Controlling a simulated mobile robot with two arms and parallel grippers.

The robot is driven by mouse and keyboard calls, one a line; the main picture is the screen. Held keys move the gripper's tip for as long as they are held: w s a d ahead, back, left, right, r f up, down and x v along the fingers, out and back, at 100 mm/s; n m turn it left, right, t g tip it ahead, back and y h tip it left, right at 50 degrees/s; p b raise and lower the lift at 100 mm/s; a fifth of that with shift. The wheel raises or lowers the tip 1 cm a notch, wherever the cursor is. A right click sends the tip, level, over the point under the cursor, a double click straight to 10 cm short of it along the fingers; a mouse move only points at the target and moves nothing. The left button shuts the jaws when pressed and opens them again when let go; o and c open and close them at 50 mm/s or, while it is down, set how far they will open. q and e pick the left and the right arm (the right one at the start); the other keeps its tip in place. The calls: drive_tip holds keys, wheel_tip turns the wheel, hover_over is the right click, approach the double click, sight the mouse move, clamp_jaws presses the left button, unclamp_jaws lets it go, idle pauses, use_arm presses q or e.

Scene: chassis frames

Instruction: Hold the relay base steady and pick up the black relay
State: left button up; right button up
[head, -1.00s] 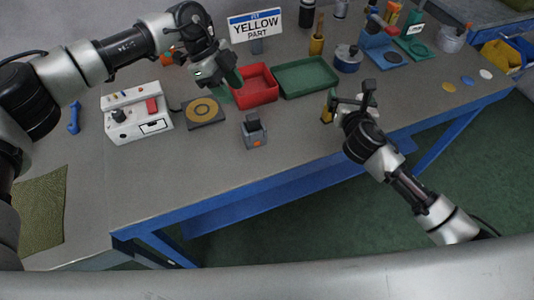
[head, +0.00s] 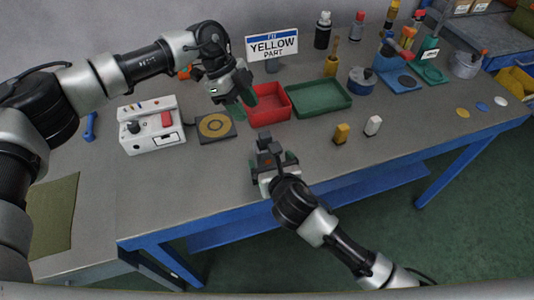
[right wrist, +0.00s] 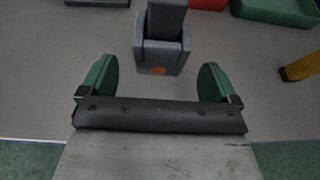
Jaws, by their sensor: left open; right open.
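The relay base (right wrist: 158,60) is a small grey block with an orange mark on its front, upright on the bench. The dark grey-black relay (right wrist: 166,18) stands in its top. In the head view the relay (head: 263,139) shows above my right gripper, which partly hides the base. My right gripper (head: 273,167) is open, at the near side of the base. In the right wrist view its green fingers (right wrist: 157,84) are spread wide, with the base ahead between them and nothing held. My left gripper (head: 243,95) is open and empty, above the bench behind the base, by the red tray.
A red tray (head: 285,114) and green tray (head: 319,112) lie behind the base. A black pad with a yellow ring (head: 215,139) and a white control box (head: 143,141) are to the left. A yellow block (head: 341,134) and white block (head: 373,126) stand right. The bench's front edge is close.

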sight(268, 158)
drive_tip(key=x, duration=0.6)
